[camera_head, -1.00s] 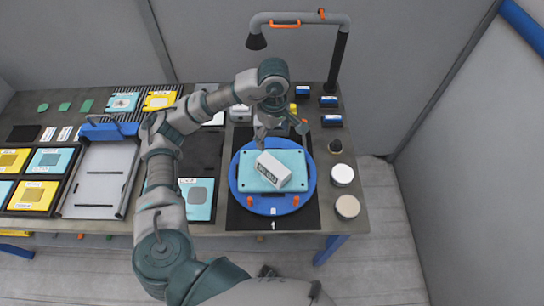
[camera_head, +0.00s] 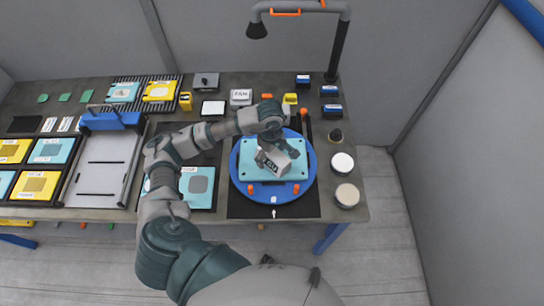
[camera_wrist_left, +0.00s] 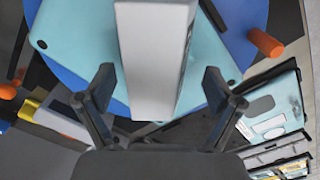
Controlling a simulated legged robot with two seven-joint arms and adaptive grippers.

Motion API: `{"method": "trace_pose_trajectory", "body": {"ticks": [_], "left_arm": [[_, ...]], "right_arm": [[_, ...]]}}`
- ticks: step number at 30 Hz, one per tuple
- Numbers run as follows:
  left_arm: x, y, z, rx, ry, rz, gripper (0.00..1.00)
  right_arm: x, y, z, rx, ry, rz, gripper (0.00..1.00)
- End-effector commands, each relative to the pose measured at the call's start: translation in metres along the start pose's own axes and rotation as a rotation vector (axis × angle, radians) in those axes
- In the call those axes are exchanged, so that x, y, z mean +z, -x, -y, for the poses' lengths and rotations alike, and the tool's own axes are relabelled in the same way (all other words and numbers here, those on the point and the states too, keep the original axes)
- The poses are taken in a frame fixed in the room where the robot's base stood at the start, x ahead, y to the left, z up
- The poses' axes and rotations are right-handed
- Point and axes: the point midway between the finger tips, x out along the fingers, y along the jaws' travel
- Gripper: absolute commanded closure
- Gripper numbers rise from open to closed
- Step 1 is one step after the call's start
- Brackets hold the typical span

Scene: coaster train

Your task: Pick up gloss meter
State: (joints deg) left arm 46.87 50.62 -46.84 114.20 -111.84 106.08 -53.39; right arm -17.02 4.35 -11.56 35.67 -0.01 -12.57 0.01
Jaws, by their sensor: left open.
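The gloss meter, a white-grey box with dark lettering (camera_head: 279,160), is on a teal plate (camera_head: 247,172) on a round blue turntable (camera_head: 239,190). I take this box to be the gloss meter; its lettering is too small to read surely. My left gripper (camera_head: 274,156) is right at the box from above and partly covers it. In the left wrist view the box (camera_wrist_left: 155,60) reaches in between the two open fingers (camera_wrist_left: 160,85), with a visible gap on each side. My right gripper is in neither view.
Orange pegs (camera_head: 296,188) stand at the turntable's edge. Round pots (camera_head: 347,195) stand to its right. A lamp post (camera_head: 338,50) rises behind. Small blue boxes (camera_head: 331,110) are at the back right. A grey tray (camera_head: 103,170) lies to the left.

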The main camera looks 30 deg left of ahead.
Motion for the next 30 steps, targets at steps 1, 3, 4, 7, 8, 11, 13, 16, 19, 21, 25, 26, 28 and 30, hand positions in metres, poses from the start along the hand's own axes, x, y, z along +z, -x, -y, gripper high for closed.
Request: {"method": "trace_pose_trajectory", "body": {"ticks": [1,3,4,7,8,11,13,16,19,21,25,26,28,30], "left_arm": [[0.0005,-0.0067,0.0,-0.003,0.001,0.001,0.08],[0.0004,-0.0128,-0.0005,-0.001,0.0,0.0,0.08],[0.0004,-0.0145,-0.0006,0.0,-0.001,0.0,0.08],[-0.0001,-0.0166,-0.0006,0.001,-0.001,0.001,0.08],[-0.0004,-0.0166,-0.0005,0.001,-0.001,0.001,0.08],[-0.0012,-0.0167,-0.0002,0.001,-0.001,0.001,0.08],[-0.0013,-0.0166,-0.0002,0.001,-0.001,0.001,0.26],[-0.0013,-0.0165,-0.0003,0.0,0.0,0.001,0.51],[-0.0013,-0.0165,-0.0004,0.0,0.0,0.001,0.76],[-0.0014,-0.0161,-0.0007,0.001,0.0,0.001,0.93],[-0.0014,-0.0162,-0.0007,0.001,0.0,0.001,0.97],[-0.0014,-0.0162,-0.0007,0.001,0.0,0.001,0.97],[-0.0014,-0.0157,-0.0007,0.001,0.0,0.001,0.97],[-0.0014,-0.0138,-0.001,0.002,0.0,0.001,0.97]], "right_arm": [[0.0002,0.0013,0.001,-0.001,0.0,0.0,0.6],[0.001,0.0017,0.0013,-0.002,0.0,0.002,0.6],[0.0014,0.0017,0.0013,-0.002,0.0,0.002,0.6],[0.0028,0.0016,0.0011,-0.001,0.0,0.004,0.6],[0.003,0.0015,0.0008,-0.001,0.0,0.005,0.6],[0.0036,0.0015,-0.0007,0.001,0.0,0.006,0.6],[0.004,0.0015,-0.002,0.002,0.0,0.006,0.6],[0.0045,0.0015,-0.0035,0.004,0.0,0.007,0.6],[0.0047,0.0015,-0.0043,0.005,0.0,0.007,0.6],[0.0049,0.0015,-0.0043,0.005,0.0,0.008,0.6],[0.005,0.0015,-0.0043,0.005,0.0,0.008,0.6],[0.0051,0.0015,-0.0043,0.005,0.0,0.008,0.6],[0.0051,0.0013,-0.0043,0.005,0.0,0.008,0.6],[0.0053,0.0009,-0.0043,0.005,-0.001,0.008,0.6]]}}
